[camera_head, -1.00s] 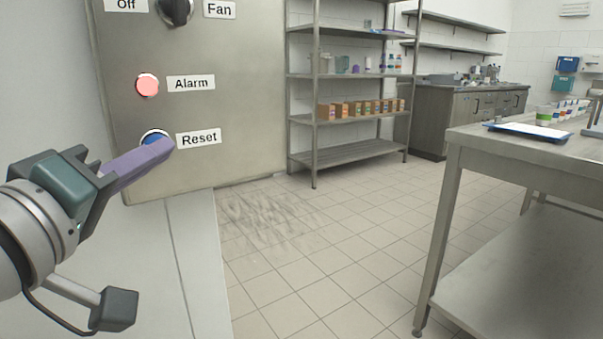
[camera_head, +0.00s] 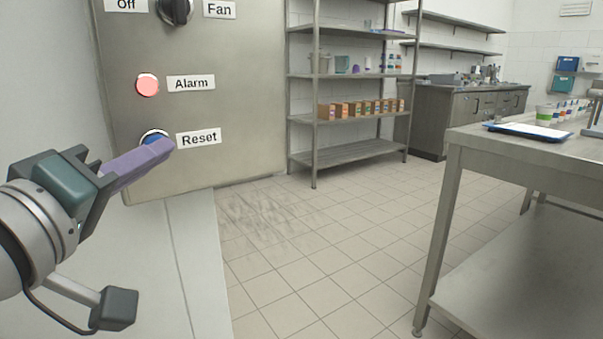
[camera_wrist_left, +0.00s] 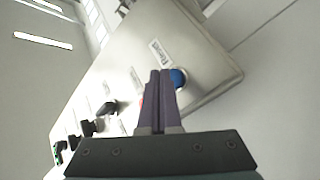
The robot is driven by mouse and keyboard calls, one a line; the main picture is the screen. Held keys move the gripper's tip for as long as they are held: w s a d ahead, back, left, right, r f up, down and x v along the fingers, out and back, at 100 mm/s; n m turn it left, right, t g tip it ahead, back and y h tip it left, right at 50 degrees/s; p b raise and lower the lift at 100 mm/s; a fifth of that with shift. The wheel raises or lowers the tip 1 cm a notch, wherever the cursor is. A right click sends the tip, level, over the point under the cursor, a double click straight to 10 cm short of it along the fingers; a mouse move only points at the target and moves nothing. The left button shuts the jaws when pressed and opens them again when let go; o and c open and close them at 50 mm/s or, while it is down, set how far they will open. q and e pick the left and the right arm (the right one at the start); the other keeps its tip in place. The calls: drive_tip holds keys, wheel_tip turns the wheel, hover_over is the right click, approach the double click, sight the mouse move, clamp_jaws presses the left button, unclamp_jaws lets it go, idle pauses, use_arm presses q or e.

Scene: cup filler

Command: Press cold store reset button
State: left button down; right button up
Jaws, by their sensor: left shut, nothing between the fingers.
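The blue reset button (camera_head: 152,137) sits in a pale ring on the grey metal panel (camera_head: 235,100), left of the "Reset" label (camera_head: 198,138). My left gripper (camera_head: 168,145) is shut and empty, its purple fingertips in front of the button and hiding its lower part. In the left wrist view the blue button (camera_wrist_left: 178,78) shows just right of the closed fingertips (camera_wrist_left: 160,74). I cannot tell whether the tips touch it. My right gripper is not in view.
A lit reddish alarm lamp (camera_head: 147,85) is above the button, and a black fan knob (camera_head: 175,10) is higher up. A metal shelf rack (camera_head: 345,155) stands behind to the right. A steel table (camera_head: 500,150) stands at the right, with clear tiled floor between.

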use_arm(q)
drive_tip(key=shift+w+a, duration=0.25)
drive_tip(key=shift+w, duration=0.1)
drive_tip(key=shift+w+a, duration=0.15)
drive_tip(key=shift+w, duration=0.05)
idle(0.6)
drive_tip(key=shift+s+d+p, duration=0.4)
drive_tip(key=shift+s+p, duration=0.15)
drive_tip(key=shift+p, duration=0.1)
drive_tip(key=shift+r, duration=0.1)
